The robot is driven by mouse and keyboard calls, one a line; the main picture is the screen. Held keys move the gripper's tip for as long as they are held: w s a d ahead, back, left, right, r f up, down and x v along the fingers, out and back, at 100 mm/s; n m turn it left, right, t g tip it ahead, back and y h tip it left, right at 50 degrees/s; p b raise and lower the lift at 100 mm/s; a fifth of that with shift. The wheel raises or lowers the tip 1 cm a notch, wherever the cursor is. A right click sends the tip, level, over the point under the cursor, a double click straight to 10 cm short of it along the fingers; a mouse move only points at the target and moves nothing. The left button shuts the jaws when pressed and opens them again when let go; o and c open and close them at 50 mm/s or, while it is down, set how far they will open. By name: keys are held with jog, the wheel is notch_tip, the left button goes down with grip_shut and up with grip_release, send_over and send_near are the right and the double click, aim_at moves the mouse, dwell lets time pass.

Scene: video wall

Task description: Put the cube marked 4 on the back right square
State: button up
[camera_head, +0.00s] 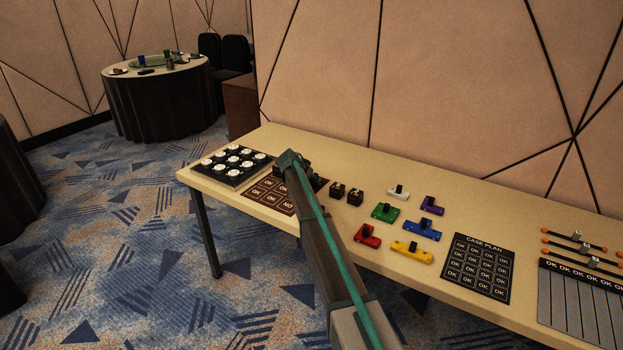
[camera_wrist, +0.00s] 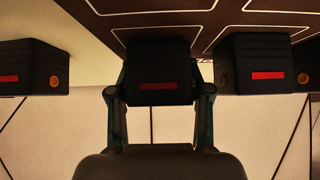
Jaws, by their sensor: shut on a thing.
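My gripper (camera_wrist: 160,100) is shut on a black cube (camera_wrist: 160,72) with a red stripe on the side facing the wrist camera. No number shows on that side, so I cannot read its mark. In the head view my gripper (camera_head: 296,163) is at the back of the brown mat (camera_head: 262,194) with squares marked OK and NO; my arm hides part of the mat and the held cube. The mat also shows at the top of the wrist view (camera_wrist: 150,12). I cannot tell whether the cube touches the surface.
Two dark cubes (camera_head: 337,190) (camera_head: 355,196) stand right of the mat. The wrist view shows cubes on either side (camera_wrist: 30,66) (camera_wrist: 262,62). A black board with white discs (camera_head: 232,163) lies left. Coloured blocks (camera_head: 405,222) and a case plan sheet (camera_head: 478,266) lie right.

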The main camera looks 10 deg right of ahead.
jog(key=shift+f, duration=0.1)
jog(key=shift+f, duration=0.1)
jog(key=shift+f, duration=0.15)
jog(key=o, duration=1.2)
jog(key=shift+r, duration=0.3)
jog(key=shift+s+a+r, duration=0.15)
jog(key=shift+s, duration=0.1)
jog(key=b+v, duration=0.1)
jog(key=v, duration=1)
jog(key=shift+r, duration=0.15)
